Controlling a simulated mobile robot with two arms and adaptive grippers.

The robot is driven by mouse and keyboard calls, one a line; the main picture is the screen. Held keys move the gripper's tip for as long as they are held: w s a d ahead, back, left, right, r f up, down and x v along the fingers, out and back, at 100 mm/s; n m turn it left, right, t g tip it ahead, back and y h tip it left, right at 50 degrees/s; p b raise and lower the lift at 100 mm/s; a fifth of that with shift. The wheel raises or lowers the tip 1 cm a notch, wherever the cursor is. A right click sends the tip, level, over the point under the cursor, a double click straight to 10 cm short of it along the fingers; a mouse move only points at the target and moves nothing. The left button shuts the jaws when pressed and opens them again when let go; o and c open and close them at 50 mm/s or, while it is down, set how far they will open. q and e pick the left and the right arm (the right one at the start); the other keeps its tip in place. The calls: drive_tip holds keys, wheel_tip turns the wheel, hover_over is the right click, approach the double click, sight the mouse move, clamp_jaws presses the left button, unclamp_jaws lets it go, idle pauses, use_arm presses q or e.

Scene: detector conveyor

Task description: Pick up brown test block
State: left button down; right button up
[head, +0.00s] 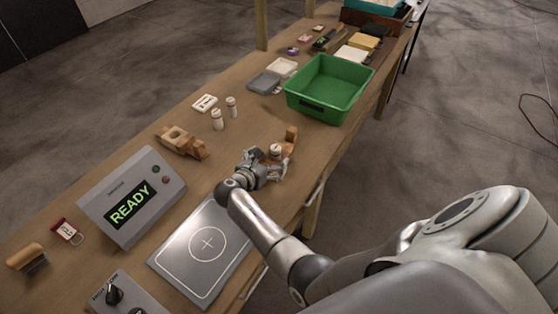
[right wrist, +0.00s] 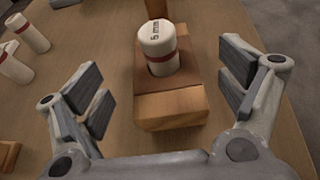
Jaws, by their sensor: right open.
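A brown wooden block (right wrist: 170,108) with a darker top lies between the fingers of my right gripper (right wrist: 168,88) in the right wrist view, with a gap on each side. A white cylinder (right wrist: 158,48) with a red band and a "5 mm" mark stands on it. In the head view the wooden piece (head: 291,135) shows an upright end at its far right, the cylinder (head: 276,152) beside it. My right gripper (head: 264,170) is open and empty just in front, hiding the near part. I cannot tell whether this is the test block named. My left gripper is not in view.
Another wooden holder (head: 182,142) and two white cylinders (head: 217,119) stand to the left. A green bin (head: 330,88) stands behind. A console reading READY (head: 130,205) and a metal plate with a circle (head: 207,244) are nearer. The table's right edge is close to the gripper.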

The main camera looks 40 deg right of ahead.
sight(273, 158)
drive_tip(key=shift+w+d+f, duration=0.2)
drive_tip(key=shift+d+f, duration=0.1)
drive_tip(key=shift+d, duration=0.1)
drive_tip(key=shift+w+d+f+b, duration=0.1)
drive_tip(key=shift+d+f+b, duration=0.3)
drive_tip(key=shift+b, duration=0.35)
drive_tip(key=b+x, duration=0.2)
drive_tip(key=x, duration=0.1)
drive_tip(key=shift+a+f+b, duration=0.1)
drive_tip(key=shift+f+b, duration=0.05)
drive_tip(key=shift+b, duration=0.2)
drive_tip(key=shift+w+d, duration=0.2)
drive_tip(key=shift+d, duration=0.25)
drive_tip(key=shift+c, duration=0.7)
drive_tip(key=shift+s+a, duration=0.1)
drive_tip(key=c, duration=1.1)
